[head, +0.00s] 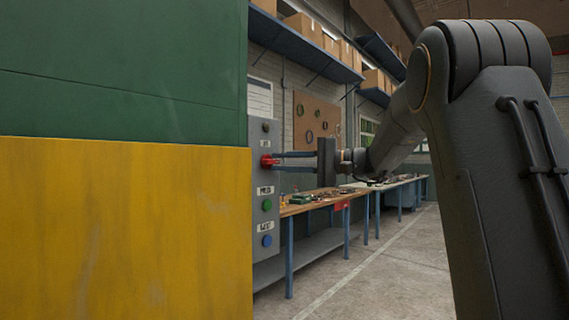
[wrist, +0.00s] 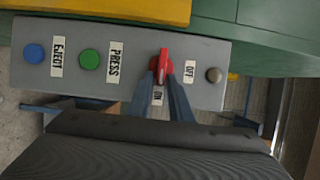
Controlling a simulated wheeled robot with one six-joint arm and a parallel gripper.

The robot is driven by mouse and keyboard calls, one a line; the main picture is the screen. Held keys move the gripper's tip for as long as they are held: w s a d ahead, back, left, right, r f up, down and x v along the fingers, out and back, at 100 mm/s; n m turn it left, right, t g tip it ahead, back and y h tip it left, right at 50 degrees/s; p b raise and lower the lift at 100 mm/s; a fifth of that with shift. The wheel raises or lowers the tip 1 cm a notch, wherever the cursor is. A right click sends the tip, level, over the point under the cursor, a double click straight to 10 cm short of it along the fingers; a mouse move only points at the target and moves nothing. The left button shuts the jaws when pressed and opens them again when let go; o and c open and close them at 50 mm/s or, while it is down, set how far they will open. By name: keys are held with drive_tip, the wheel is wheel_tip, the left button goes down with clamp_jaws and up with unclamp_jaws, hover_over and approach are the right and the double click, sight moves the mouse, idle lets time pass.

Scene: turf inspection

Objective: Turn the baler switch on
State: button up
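The baler's grey control panel (head: 264,220) stands on the side of the green and yellow machine. It carries a red switch (head: 268,160), which also shows in the wrist view (wrist: 163,64) as a red lever with a round base. An OFF label (wrist: 189,72) sits to its right in the wrist view; another label (wrist: 158,98) shows partly between my fingers, too small to read surely. My gripper (wrist: 163,77) reaches the panel with its two fingers close on either side of the red lever, and it looks shut on it. The fingers hide part of the base.
A green PRESS button (wrist: 90,59), a blue EJECT button (wrist: 34,54) and a grey knob (wrist: 214,75) share the panel. A workbench (head: 322,198) with small items stands behind, under shelves of boxes (head: 303,27). The concrete floor (head: 400,255) is clear.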

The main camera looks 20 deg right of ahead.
drive_tip(key=shift+o, duration=0.7)
drive_tip(key=b+v, duration=0.1)
drive_tip(key=v, duration=0.6)
drive_tip(key=shift+d, duration=0.4)
drive_tip(key=shift+s, duration=0.15)
